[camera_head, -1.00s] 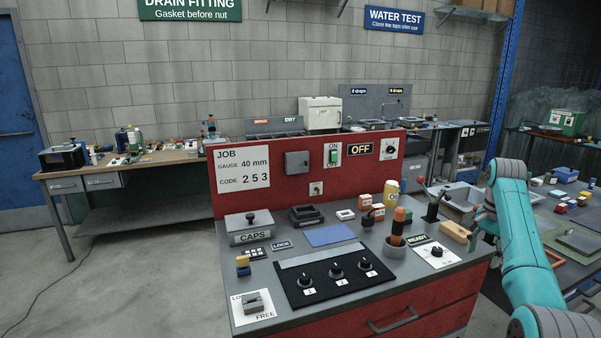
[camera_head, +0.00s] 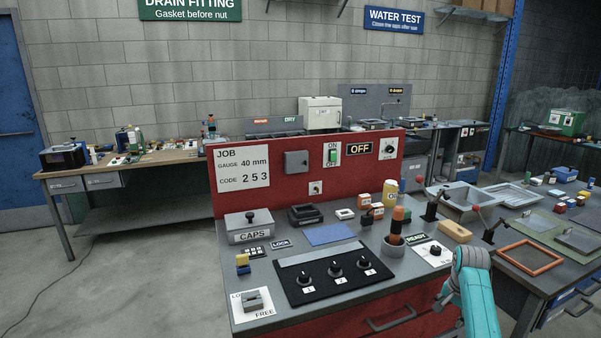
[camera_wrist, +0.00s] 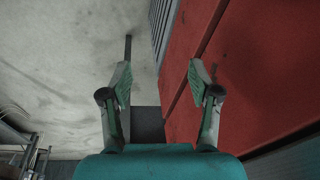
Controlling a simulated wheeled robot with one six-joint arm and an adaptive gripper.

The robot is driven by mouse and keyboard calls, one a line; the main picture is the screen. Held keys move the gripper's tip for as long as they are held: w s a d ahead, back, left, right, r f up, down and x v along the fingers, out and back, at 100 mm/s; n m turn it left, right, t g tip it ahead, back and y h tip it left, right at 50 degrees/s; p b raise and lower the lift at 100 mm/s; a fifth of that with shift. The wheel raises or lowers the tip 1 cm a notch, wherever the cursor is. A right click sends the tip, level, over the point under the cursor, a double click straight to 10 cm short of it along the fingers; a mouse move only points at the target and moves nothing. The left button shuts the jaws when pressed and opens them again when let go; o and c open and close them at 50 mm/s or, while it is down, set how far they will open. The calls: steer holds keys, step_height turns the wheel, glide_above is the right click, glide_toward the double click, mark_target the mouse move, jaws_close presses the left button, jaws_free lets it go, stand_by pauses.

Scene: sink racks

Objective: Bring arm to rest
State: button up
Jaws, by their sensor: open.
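My gripper (camera_wrist: 159,85) is open and empty in the wrist view, its two fingers spread apart over the grey floor and the red cabinet front (camera_wrist: 235,65). In the head view my teal arm (camera_head: 478,300) is folded low at the right front corner of the red workbench (camera_head: 350,320). The gripper itself is hidden in the head view.
The workbench top holds a CAPS box (camera_head: 249,228), a black knob panel (camera_head: 334,275) and a cup with an orange-handled tool (camera_head: 397,225). A second table with a sink (camera_head: 465,198) and an orange frame (camera_head: 530,257) stands close on the right. Open floor (camera_head: 120,270) lies left.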

steer(key=s+a+f+n+t, duration=0.15)
steer(key=s+a+f, duration=0.3)
steer(key=f, duration=0.55)
steer(key=s+a+f+n+t, duration=0.15)
steer(key=s+a+f, duration=0.35)
steer(key=f, duration=0.5)
steer(key=s+a+f+n+t, duration=0.1)
steer(key=s+a+f+t, duration=0.2)
steer(key=s, duration=0.7)
steer(key=s+a+f+n, duration=0.25)
steer(key=s+a, duration=0.25)
steer(key=s, duration=0.6)
steer(key=s+a+r+n+t, duration=0.1)
steer(key=s+a+r+t, duration=0.3)
steer(key=s, duration=0.6)
steer(key=s+a+r+n, duration=0.15)
steer(key=s+r, duration=0.35)
steer(key=s, duration=0.5)
steer(key=s+a+r+n+t, duration=0.1)
steer(key=s+r, duration=0.5)
steer(key=r, duration=0.4)
steer(key=s+a+r+n+t, duration=0.1)
steer(key=s+r, duration=0.5)
steer(key=r, duration=0.4)
steer(key=shift+s+r+t+y, duration=0.15)
steer(key=shift+s+t+y, duration=0.05)
steer(key=shift+t+y, duration=0.2)
